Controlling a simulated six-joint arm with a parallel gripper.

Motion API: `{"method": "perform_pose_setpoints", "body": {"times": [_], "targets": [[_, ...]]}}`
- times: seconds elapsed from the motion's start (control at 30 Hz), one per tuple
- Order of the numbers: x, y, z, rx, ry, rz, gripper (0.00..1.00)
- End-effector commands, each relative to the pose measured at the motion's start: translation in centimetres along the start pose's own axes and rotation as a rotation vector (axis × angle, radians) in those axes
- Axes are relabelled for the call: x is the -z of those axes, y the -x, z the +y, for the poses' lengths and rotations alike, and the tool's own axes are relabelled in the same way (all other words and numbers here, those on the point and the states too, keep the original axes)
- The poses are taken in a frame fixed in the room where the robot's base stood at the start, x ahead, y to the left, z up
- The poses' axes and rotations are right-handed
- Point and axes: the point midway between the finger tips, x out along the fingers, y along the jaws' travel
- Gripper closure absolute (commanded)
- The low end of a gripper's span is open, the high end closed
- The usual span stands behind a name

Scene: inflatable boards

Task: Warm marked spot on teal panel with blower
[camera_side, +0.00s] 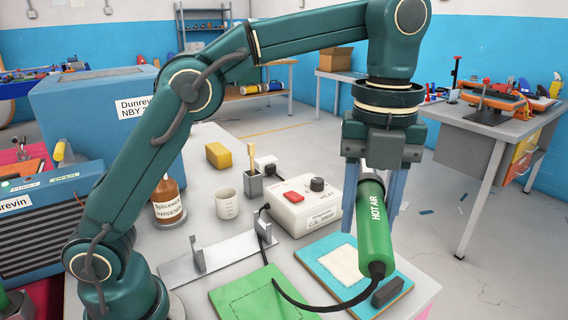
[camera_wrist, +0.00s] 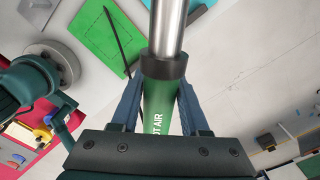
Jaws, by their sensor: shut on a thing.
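The blower (camera_side: 374,228) is a green cylinder marked HOT AIR. My gripper (camera_side: 374,203) is shut around its body and holds it tilted in the air. Its cable end points down toward the side camera. A dark block (camera_side: 388,292) sits at the panel's right. The blower stands over the panel's right part, seemingly apart from it.
A green panel (camera_side: 228,301) with a dashed outline lies left, the black cable crossing it. Behind are a white control box (camera_side: 305,213), a metal cradle (camera_side: 195,264), a beaker (camera_side: 227,203) and a brown bottle (camera_side: 168,203). The bench edge is close on the right.

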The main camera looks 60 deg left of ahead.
Motion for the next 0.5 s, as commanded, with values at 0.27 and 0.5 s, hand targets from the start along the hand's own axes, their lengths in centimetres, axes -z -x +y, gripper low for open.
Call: {"method": "perform_pose_setpoints", "body": {"times": [0.27,0.5], "targets": [[0.0,-3.4,0.2,-0.003,0.002,0.002,1.0],[0.0,-6.8,0.2,-0.003,0.002,0.002,1.0]]}}
